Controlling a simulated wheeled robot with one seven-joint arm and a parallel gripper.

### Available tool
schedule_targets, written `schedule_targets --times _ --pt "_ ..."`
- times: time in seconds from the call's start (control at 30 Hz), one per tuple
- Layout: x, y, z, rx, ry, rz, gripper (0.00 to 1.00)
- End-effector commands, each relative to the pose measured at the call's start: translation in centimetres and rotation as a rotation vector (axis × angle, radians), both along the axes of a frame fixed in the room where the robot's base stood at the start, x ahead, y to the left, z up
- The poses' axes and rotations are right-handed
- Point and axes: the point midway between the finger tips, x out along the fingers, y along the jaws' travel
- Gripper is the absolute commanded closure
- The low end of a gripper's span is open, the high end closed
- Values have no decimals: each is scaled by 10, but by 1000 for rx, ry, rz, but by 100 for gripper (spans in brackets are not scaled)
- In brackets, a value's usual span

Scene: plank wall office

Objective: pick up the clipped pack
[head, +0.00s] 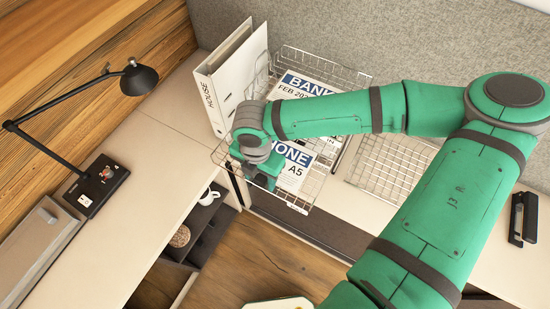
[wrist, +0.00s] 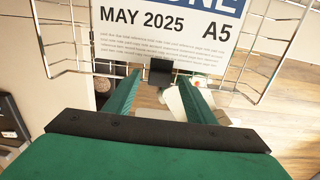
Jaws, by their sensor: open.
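A white paper pack with a blue band, reading "…ONE", "MAY 2025" and "A5", lies in a wire tray; it shows in the head view (head: 294,172) and the wrist view (wrist: 165,38). A black clip (wrist: 160,72) sits at the pack's near edge in the wrist view. My gripper (head: 262,182) is open at the tray's front in the head view. In the wrist view its two green fingers (wrist: 160,82) stand on either side of the clip, with a gap between them. My arm hides part of the pack in the head view.
The wire tray (wrist: 68,72) has raised wire sides. Another pack marked "BANK" (head: 300,85) lies behind. White binders (head: 228,85) stand at the left, a black lamp (head: 138,78) farther left. An empty wire rack (head: 388,168) and a stapler (head: 523,218) are at the right.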

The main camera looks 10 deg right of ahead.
Motion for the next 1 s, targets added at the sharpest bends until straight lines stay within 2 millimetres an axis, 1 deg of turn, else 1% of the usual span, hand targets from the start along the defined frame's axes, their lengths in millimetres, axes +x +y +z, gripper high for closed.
schedule_targets --times 0.1,0.27,0.3,0.37,0.4,0.5,0.83,1.0 --pt "0 0 -4 0 -1 0 50" --pt "0 0 -4 0 -1 0 50" --pt "0 0 -4 0 -1 0 55" --pt "0 0 -4 1 -1 0 69" --pt "0 0 -4 1 -1 0 79" --pt "0 0 -4 1 -1 0 100" --pt "0 1 -2 1 -1 1 100" --pt "1 2 8 1 -2 2 100"
